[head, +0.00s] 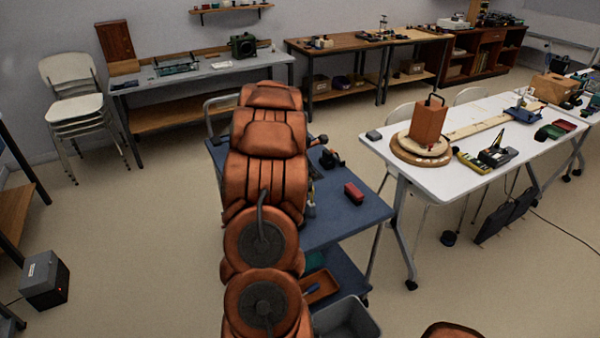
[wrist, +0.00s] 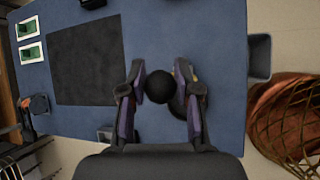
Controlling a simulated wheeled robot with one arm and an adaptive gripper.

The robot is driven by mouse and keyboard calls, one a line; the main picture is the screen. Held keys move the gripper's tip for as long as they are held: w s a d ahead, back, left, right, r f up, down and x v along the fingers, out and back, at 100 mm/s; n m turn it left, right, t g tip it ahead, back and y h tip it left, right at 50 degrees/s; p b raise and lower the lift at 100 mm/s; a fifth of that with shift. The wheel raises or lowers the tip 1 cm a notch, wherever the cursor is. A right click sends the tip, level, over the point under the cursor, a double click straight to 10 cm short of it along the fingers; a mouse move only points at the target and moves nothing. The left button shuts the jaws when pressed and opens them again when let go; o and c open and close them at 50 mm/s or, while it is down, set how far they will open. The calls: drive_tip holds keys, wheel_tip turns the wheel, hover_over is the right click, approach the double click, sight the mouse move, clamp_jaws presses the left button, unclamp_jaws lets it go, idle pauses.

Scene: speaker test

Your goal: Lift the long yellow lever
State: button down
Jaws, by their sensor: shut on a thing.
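My gripper (wrist: 160,82) shows in the wrist view above a blue cart top (wrist: 190,30). Its two fingers are closed in on a round black ball knob (wrist: 158,87), one on each side. I see no clear length of a yellow lever in either view; whether the knob belongs to one cannot be told. In the head view my own arm covers the middle of the blue cart (head: 340,218) and hides my gripper and the knob.
A red block (head: 354,193) and a dark device (head: 331,158) sit on the cart. A dark mat (wrist: 85,60) lies left of my gripper in the wrist view. A grey bin (head: 348,320) is low at the cart's front. A white table (head: 400,150) stands to the right.

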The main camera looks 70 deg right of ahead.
drive_tip(key=shift+s+d+f+p, duration=0.2)
drive_tip(key=shift+s+d+p, duration=0.1)
drive_tip(key=shift+s+d, duration=1)
drive_tip(key=c, duration=0.8)
unclamp_jaws()
drive_tip(key=shift+w, duration=0.1)
drive_tip(key=v, duration=1.2)
